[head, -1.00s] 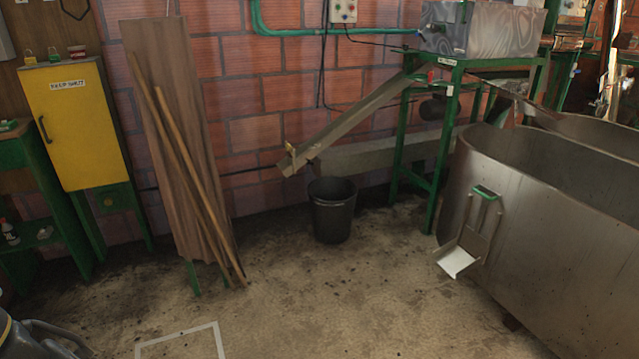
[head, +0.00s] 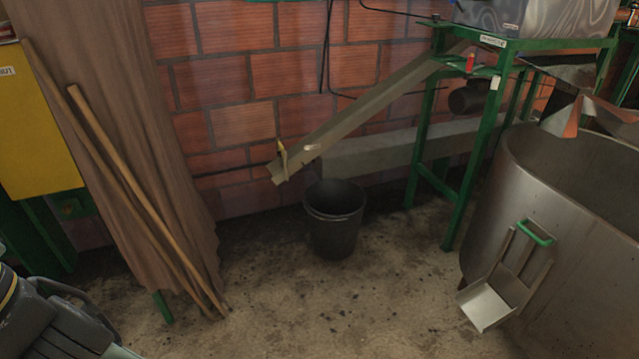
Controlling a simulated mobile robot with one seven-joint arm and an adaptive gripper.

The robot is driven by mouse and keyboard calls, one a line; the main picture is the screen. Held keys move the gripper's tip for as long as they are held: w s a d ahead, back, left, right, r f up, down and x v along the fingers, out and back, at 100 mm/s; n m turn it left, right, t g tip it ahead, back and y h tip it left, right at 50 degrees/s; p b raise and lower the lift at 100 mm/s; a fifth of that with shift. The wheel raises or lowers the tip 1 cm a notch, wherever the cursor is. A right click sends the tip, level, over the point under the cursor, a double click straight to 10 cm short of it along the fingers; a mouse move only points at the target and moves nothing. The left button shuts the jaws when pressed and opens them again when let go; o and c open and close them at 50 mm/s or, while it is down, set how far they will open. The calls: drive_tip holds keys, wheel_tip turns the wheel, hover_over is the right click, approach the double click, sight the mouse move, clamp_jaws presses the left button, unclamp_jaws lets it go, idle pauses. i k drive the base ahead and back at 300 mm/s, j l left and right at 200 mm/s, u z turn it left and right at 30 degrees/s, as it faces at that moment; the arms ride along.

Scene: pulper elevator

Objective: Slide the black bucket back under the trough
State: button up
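The black bucket (head: 335,225) stands upright on the concrete floor near the brick wall. The grey metal trough (head: 365,112) slopes down to the left from the green stand. Its lower end (head: 283,168) is above and to the left of the bucket's rim, and the bucket looks a little to the right of it. Whether the bucket is directly below the trough in depth is hard to tell. Part of my arm (head: 55,315) shows at the lower left. My gripper's fingers cannot be made out.
A large steel tank (head: 565,200) stands at the right with a green-handled scoop (head: 505,285) on its side. The green stand (head: 465,165) has legs right of the bucket. Boards and sticks (head: 150,205) lean on the wall at left. Floor before the bucket is clear.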

sight(334, 208)
drive_tip(key=i+l, duration=0.15)
drive_tip(key=i, duration=0.3)
drive_tip(key=i+l, duration=0.15)
drive_tip(key=i, duration=0.3)
drive_tip(key=i+l+u, duration=0.1)
drive_tip(key=i, duration=0.3)
drive_tip(key=i+l, duration=0.25)
drive_tip(key=i, duration=0.2)
drive_tip(key=i+l, duration=0.15)
drive_tip(key=i, duration=0.8)
drive_tip(key=u, duration=0.05)
